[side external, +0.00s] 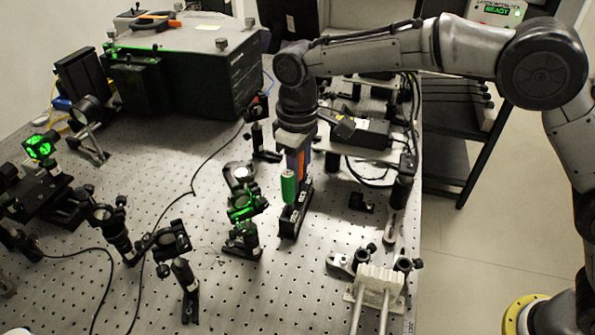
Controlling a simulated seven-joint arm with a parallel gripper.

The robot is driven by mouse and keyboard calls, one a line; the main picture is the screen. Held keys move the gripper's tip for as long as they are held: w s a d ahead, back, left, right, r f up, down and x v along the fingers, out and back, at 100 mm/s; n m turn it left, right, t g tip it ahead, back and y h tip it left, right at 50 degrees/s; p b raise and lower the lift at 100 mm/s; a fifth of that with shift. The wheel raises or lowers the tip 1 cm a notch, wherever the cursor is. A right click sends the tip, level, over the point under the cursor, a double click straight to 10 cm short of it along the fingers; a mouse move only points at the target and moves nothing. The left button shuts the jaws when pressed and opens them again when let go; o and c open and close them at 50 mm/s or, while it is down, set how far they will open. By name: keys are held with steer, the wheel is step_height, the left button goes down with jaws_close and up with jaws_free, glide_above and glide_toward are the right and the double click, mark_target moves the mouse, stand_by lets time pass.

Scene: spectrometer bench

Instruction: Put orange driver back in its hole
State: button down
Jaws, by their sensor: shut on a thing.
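My gripper (297,160) points down over a narrow black holder (288,228) on the perforated bench. It is shut on the orange driver (300,163), of which only a thin orange strip shows between the fingers. The driver's shaft and tip are hidden, so I cannot tell whether it is in a hole. A green-handled driver (288,187) stands upright at the holder, just left of and close to my gripper. The holder's holes are too small to make out.
Optic mounts, one lit green (242,207), stand close left of the holder. A black instrument box (345,135) and cables lie to its right. A large black housing (220,75) with an orange-handled tool (155,20) on top is at the back. A pale block with rods (377,285) is at front right.

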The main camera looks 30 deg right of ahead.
steer(key=shift+f, duration=0.45)
steer(key=c, duration=0.6)
jaws_free()
step_height(320, 180, up, 14)
steer(key=shift+f, duration=0.1)
stand_by(0.3)
